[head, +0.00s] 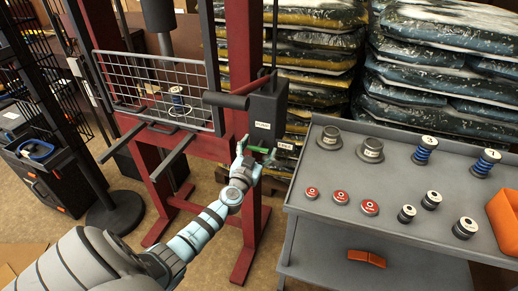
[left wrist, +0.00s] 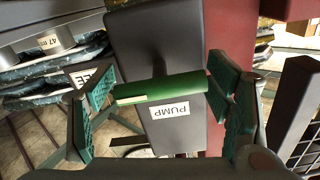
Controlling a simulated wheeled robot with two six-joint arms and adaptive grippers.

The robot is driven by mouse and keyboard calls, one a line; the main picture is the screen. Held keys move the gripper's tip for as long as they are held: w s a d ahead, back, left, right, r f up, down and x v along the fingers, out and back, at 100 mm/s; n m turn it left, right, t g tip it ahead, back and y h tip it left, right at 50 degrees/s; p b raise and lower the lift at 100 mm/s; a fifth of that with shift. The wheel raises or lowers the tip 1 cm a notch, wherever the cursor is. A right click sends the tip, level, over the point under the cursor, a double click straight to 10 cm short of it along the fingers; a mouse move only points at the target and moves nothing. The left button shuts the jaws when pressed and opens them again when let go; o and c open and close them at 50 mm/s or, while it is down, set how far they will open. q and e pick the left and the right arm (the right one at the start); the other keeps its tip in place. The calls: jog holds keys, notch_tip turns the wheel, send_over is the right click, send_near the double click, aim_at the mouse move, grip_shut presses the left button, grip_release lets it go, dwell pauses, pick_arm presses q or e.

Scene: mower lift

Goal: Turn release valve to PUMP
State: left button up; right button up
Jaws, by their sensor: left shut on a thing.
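The release valve has a green bar handle (left wrist: 165,88) on the front of a dark block (left wrist: 150,45); the block shows in the head view (head: 267,105) on the red press frame. A white PUMP label (left wrist: 170,109) sits on the block beside the handle, upside down in the left wrist view. A second label (left wrist: 85,77) is partly hidden behind a finger. The handle has a pale mark at its left end in that view. My left gripper (head: 256,160) is shut on the handle, its green pads at the two ends. My right gripper is not in view.
A grey cart (head: 390,225) with weights, red discs and springs stands close at the right. The press's wire guard (head: 155,88) and forward bars (head: 125,141) are left of the gripper. Stacked bags (head: 445,75) stand behind.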

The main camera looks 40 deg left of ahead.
pick_arm(q)
jog(key=shift+r+n, duration=0.1)
jog(key=shift+n, duration=0.3)
jog(key=n+p, duration=0.1)
jog(key=n, duration=0.2)
jog(key=shift+n, duration=0.3)
jog(key=n, duration=0.4)
jog(key=shift+n+p, duration=0.3)
jog(key=shift+p, duration=0.1)
jog(key=n, duration=0.4)
jog(key=shift+n, duration=0.3)
jog(key=shift+f+n, duration=0.2)
jog(key=shift+n, duration=2)
jog(key=shift+d, duration=0.1)
jog(key=o, duration=1)
jog(key=shift+f, duration=0.1)
